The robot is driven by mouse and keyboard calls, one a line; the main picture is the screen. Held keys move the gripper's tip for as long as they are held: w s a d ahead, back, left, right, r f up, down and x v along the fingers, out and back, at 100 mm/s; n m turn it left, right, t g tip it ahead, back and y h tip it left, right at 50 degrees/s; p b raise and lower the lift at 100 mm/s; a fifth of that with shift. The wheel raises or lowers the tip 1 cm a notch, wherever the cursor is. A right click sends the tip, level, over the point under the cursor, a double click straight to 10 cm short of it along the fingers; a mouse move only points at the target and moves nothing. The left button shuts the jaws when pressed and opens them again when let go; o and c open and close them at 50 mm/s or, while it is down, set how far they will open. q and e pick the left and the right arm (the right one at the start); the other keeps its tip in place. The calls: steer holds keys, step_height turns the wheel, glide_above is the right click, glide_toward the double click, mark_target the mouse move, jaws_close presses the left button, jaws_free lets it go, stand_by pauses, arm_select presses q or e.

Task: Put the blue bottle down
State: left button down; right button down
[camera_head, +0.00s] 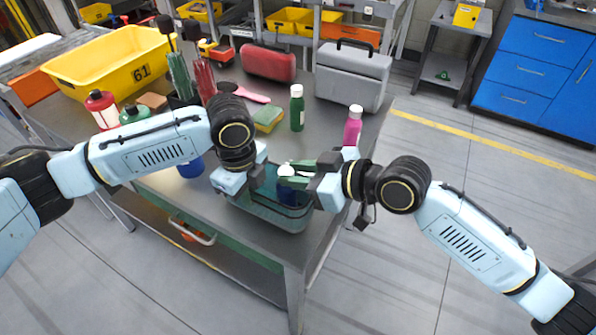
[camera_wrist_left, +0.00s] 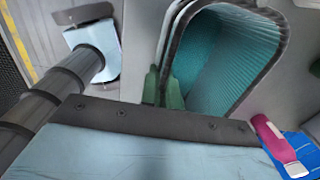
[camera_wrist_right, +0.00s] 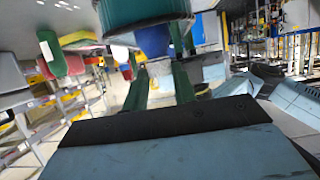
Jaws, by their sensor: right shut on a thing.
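The blue bottle (camera_head: 289,193), with a white cap, is in the green fingers of my right gripper (camera_head: 297,176). It is over or inside the teal tray (camera_head: 262,213) at the table's front edge; I cannot tell whether it touches the tray floor. Blue also shows between the fingertips in the right wrist view (camera_wrist_right: 152,42). My left gripper (camera_wrist_left: 162,88) is at the tray's left side, with its green fingers close together at the dark rim (camera_wrist_left: 182,32). Whether they are shut on the rim is unclear. The arm and gripper bodies hide part of the tray.
A pink bottle (camera_head: 353,127) and a green bottle (camera_head: 297,108) stand behind the tray. A sponge (camera_head: 268,119), red case (camera_head: 268,64), grey toolbox (camera_head: 352,76) and yellow bin (camera_head: 112,64) are further back. Another blue object (camera_head: 190,168) is partly hidden by my left arm.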

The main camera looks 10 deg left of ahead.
steer(key=shift+f, duration=0.1)
steer(key=c, duration=1.1)
jaws_free()
